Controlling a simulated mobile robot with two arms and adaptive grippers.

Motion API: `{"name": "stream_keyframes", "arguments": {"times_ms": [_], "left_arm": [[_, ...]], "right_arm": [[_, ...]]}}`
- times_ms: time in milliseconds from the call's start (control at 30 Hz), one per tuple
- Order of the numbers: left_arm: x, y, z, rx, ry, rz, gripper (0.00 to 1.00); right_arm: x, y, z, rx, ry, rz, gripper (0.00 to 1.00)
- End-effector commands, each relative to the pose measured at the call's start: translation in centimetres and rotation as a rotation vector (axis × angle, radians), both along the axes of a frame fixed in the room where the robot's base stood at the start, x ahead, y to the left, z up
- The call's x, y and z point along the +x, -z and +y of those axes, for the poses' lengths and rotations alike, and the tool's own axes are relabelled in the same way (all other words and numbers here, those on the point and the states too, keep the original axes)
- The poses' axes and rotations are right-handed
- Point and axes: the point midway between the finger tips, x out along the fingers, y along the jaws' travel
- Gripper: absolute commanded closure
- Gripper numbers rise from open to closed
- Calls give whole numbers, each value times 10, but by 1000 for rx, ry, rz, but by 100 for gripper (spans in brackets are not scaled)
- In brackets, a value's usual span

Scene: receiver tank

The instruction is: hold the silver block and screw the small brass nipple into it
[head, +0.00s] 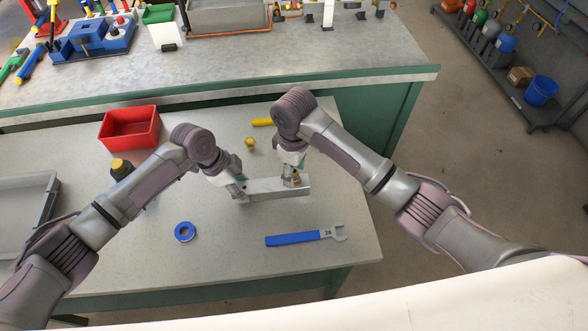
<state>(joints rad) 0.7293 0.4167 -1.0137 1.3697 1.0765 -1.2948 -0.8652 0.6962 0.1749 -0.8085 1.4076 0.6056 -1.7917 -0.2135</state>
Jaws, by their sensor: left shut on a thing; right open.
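The silver block (270,191), a long pale metal bar, is on the speckled table near the middle of the head view. My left gripper (241,190) is shut on the block's left end. My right gripper (294,179) is over the block's right end, with its fingers pointing down. A small brass-coloured piece, apparently the brass nipple (297,180), shows at the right fingertips, at the top of the block. It looks upright, but its thread and how deep it sits are too small to tell. The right gripper is open around or beside it; which one is unclear.
A blue-handled wrench (293,239) and a blue tape ring (184,232) lie in front. A red bin (130,128), a dark yellow-topped container (121,169) and a grey tray (28,205) are at left. A small yellow piece (250,143) lies behind the block.

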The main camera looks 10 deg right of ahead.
Motion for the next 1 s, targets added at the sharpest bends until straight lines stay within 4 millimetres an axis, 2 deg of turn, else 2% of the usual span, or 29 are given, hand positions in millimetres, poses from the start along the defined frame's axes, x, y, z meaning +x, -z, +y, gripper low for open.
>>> {"name": "stream_keyframes", "arguments": {"times_ms": [167, 533, 867, 900, 1000], "left_arm": [[0, 0, 0, 0, -1, -1, 100], [0, 0, 0, 0, -1, -1, 100], [0, 0, 0, 0, -1, 0, 100], [0, 0, 0, 0, -1, 0, 48], [0, 0, 0, 0, -1, 0, 31]], "right_arm": [[1, -11, 0, 2, -1, -3, 47], [1, -63, 0, 1, -2, -3, 47], [0, -70, 0, 0, -2, 0, 47], [0, -70, 0, 0, -2, 0, 47], [0, -70, 0, 0, -2, 0, 47]]}}
